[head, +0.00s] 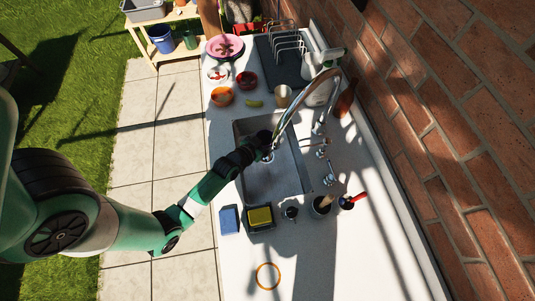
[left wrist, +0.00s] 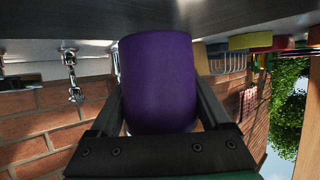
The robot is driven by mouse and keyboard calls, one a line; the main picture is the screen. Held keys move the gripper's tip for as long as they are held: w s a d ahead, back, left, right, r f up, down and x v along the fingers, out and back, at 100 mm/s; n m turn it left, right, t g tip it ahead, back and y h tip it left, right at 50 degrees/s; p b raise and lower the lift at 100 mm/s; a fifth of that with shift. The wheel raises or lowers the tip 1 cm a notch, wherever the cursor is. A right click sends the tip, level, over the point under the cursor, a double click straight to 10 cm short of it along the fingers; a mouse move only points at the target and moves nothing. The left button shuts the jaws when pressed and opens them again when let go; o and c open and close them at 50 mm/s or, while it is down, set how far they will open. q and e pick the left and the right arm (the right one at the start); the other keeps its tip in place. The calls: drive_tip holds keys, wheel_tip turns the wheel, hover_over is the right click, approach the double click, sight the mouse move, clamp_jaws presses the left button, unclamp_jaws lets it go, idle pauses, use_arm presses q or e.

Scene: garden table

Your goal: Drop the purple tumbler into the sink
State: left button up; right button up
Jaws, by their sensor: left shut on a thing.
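The purple tumbler (left wrist: 158,82) fills the middle of the left wrist view, between the two dark fingers of my left gripper. My left gripper (head: 261,147) is shut on it. In the head view the gripper is over the steel sink (head: 276,184), near its upper left part, beside the curved tap. The tumbler is small and mostly hidden by the dark gripper in the head view. Its exact height over the sink bottom cannot be told. My right gripper is in neither view.
The tall curved tap (head: 290,108) arches over the sink close to my gripper. A blue sponge box (head: 229,220), a yellow sponge (head: 260,216) and dark cups (head: 322,205) stand below the sink. Bowls (head: 222,97) and a pink plate (head: 225,46) are beyond it. The near counter is mostly clear.

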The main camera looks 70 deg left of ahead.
use_arm(q)
drive_tip(key=o, duration=1.2)
drive_tip(key=p+v, duration=0.1)
drive_tip(key=v, duration=1)
drive_tip(key=shift+s+d+r+p, duration=0.1)
drive_tip(key=shift+s+r+p, duration=0.15)
drive_tip(key=shift+p, duration=0.15)
